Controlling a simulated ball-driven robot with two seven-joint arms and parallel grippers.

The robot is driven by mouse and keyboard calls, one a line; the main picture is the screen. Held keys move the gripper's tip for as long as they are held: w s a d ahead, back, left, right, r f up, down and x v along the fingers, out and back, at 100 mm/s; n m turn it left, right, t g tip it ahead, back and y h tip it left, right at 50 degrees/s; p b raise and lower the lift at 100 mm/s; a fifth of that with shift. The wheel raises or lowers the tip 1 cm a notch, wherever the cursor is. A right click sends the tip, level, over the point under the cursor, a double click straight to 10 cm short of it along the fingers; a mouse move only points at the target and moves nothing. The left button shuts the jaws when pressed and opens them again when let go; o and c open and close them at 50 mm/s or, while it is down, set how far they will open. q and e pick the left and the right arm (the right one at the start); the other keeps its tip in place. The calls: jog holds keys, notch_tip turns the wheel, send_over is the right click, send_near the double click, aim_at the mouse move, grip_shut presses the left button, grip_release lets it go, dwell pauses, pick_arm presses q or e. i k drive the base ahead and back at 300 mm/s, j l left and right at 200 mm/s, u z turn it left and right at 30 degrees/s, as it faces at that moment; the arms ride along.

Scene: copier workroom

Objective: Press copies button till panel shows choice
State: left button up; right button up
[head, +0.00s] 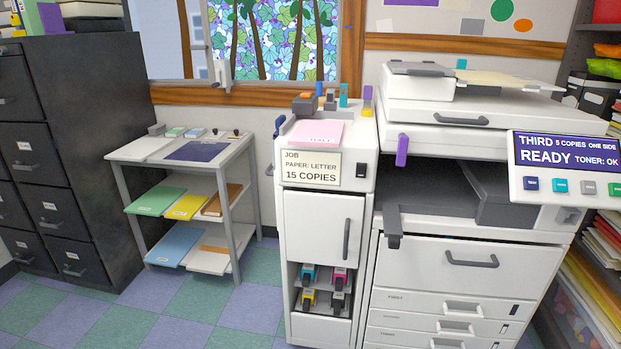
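The copier's control panel (513,190) is at the right edge, and its screen (565,153) reads "THIRD 5 COPIES ONE SIDE" and "READY TONER: OK". Below the screen is a row of buttons: dark blue (531,184), teal (560,186), grey (588,187) and green (615,190) at the picture's edge. Their labels are too small to read, so I cannot tell which is the copies button. A job card (311,168) on the white cabinet reads "PAPER: LETTER" and "15 COPIES". Neither of my grippers shows.
The copier (470,250) has paper drawers below, and a purple-tipped lever (402,150) sticks out in front. The white cabinet (320,225) beside it holds toner cartridges (324,288). A side table (185,152) and dark filing cabinets (75,110) stand left. Checkered floor (215,310) is clear.

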aim_at(558, 185)
jog(key=z, duration=1.25)
